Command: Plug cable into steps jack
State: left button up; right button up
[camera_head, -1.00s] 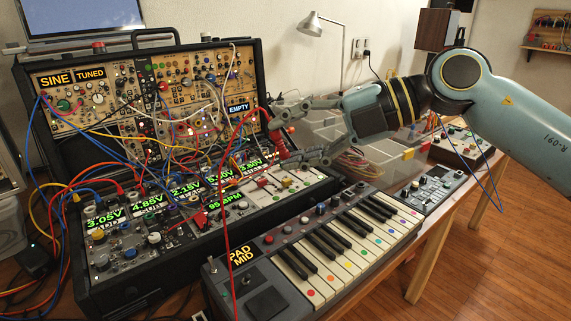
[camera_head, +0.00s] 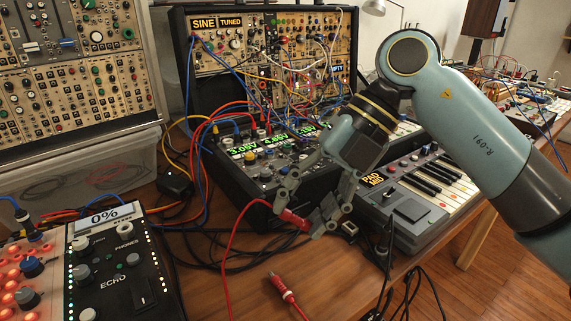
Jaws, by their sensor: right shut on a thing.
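My right gripper (camera_head: 307,220) comes in from the right and is shut on a red cable plug (camera_head: 291,218), low over the wooden table in front of the black synth case (camera_head: 262,218). A red cable (camera_head: 228,245) curves from near this plug toward the lower left. A second red plug (camera_head: 281,286) lies loose on the table. The case holds a lower module row with green voltage displays (camera_head: 275,142) and many patched cables. No jack label reading "steps" can be made out; my arm hides part of the lower row. My left gripper is out of view.
A keyboard (camera_head: 425,190) stands right of the gripper, with black cables at the table edge. A dark echo unit (camera_head: 115,285) is at the lower left. A small black box (camera_head: 175,184) and loose cables lie left of the case. Bare table surrounds the loose plug.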

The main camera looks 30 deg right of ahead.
jog(key=shift+m+h, duration=0.3)
jog(key=shift+m, duration=0.3)
jog(key=d+f, duration=0.1)
jog(key=d+f+b, duration=0.1)
jog(key=f, duration=0.1)
jog(key=d+f+b, duration=0.1)
jog(key=f, duration=0.1)
jog(key=shift+f, duration=0.2)
jog(key=shift+f+b, duration=0.45)
jog(key=shift+b, duration=0.1)
notch_tip(320, 180, down, 5)
jog(key=b, duration=0.4)
jog(key=shift+d+r, duration=0.1)
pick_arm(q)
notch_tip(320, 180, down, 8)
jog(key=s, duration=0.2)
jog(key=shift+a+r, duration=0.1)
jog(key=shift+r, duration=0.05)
pick_arm(e)
jog(key=shift+r, duration=0.1)
jog(key=o, duration=0.9)
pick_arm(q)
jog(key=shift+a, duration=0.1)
